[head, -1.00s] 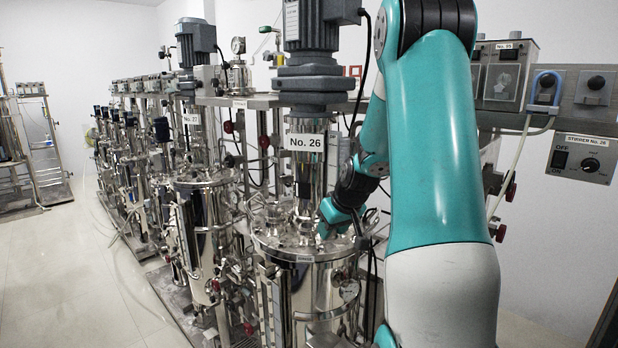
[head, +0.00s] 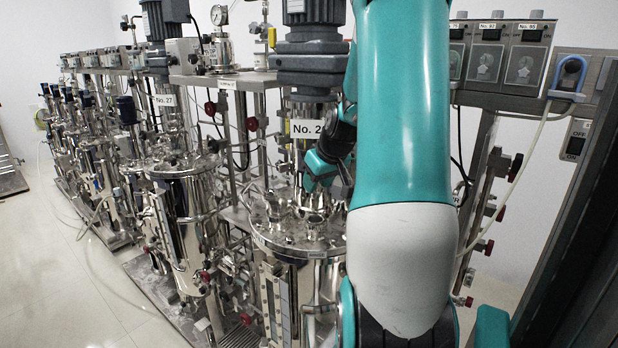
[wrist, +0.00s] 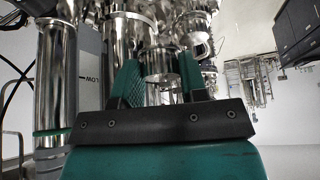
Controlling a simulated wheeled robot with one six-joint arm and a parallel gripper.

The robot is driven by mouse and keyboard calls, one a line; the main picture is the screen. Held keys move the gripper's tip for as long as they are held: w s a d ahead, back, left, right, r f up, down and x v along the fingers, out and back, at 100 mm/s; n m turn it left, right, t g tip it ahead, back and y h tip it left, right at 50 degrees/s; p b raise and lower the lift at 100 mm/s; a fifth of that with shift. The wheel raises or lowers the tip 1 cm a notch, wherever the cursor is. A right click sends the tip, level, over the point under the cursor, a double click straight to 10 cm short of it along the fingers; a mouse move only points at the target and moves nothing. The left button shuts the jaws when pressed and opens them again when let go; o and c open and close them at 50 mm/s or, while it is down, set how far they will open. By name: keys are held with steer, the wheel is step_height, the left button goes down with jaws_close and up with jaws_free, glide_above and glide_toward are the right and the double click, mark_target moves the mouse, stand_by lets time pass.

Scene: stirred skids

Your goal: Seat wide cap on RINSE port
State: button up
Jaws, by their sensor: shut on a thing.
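My gripper (head: 312,184) is over the lid of the vessel marked No. 2-something (head: 305,129); its last digit is hidden by my arm. In the wrist view my gripper (wrist: 160,82) is shut on a shiny metal cylindrical piece (wrist: 159,66) between its teal fingers. It looks like the wide cap, but its full shape is hidden. The steel vessel lid (head: 276,236) carries several short metal fittings. A small label (head: 316,253) sits on the lid's front edge, too small to read, so I cannot tell which fitting is the RINSE port.
A stirrer motor and column (head: 313,48) rise from the lid close behind my gripper. Vessel No. 27 (head: 180,170) and several more stand in a row to the left. Control boxes (head: 500,52) and pipework stand at the right. Open floor (head: 60,270) lies at the left.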

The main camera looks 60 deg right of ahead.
mark_target(315, 218)
steer(key=f+b, duration=0.2)
steer(key=f, duration=0.1)
steer(key=f+b, duration=0.3)
steer(key=f, duration=0.1)
steer(key=shift+s+d+f, duration=0.1)
steer(key=shift+s+d, duration=0.05)
steer(key=shift+d, duration=0.05)
steer(key=shift+r, duration=0.25)
steer(key=shift+a, duration=0.1)
steer(key=shift+f+b, duration=0.75)
steer(key=shift+f, duration=0.1)
stand_by(0.8)
stand_by(0.3)
steer(key=o, duration=1.4)
steer(key=shift+r, duration=0.1)
